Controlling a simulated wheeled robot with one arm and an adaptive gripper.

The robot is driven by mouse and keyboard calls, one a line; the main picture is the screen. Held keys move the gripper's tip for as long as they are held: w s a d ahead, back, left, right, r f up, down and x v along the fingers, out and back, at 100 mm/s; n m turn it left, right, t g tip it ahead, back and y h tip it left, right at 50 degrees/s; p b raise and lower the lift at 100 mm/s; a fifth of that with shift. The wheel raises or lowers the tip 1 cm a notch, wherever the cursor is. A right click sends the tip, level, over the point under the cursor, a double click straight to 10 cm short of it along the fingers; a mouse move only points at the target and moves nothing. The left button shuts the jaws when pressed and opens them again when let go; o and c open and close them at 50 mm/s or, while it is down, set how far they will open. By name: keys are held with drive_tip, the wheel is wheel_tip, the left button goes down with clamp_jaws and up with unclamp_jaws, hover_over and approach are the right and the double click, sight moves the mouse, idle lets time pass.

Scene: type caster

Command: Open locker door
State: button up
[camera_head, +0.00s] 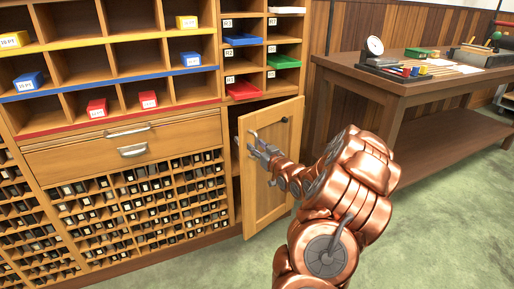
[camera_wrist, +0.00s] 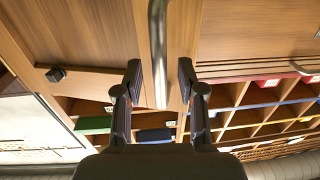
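The locker door (camera_head: 268,190) is a light wooden panel below the pigeonholes in the head view. It stands ajar, with a dark gap along its left side. A metal bar handle (camera_head: 253,137) is on its left part; the bar also shows large in the wrist view (camera_wrist: 158,45). My gripper (camera_head: 257,150) is in front of the door at this handle. In the wrist view its two fingers (camera_wrist: 159,82) are apart, one on each side of the bar, with a visible gap on both sides. Whether the bar lies fully between the fingertips in depth is unclear.
A small black knob (camera_head: 284,119) sits at the door's upper right. A wooden table (camera_head: 425,85) with a scale (camera_head: 374,46) stands to the right. A drawer (camera_head: 130,145) and type cases are left of the door. Green floor (camera_head: 430,210) is clear at lower right.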

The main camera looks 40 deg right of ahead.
drive_tip(key=shift+w, duration=0.35)
clamp_jaws()
drive_tip(key=shift+d, duration=0.1)
idle(0.4)
drive_tip(key=shift+d, duration=0.1)
drive_tip(key=shift+s, duration=0.15)
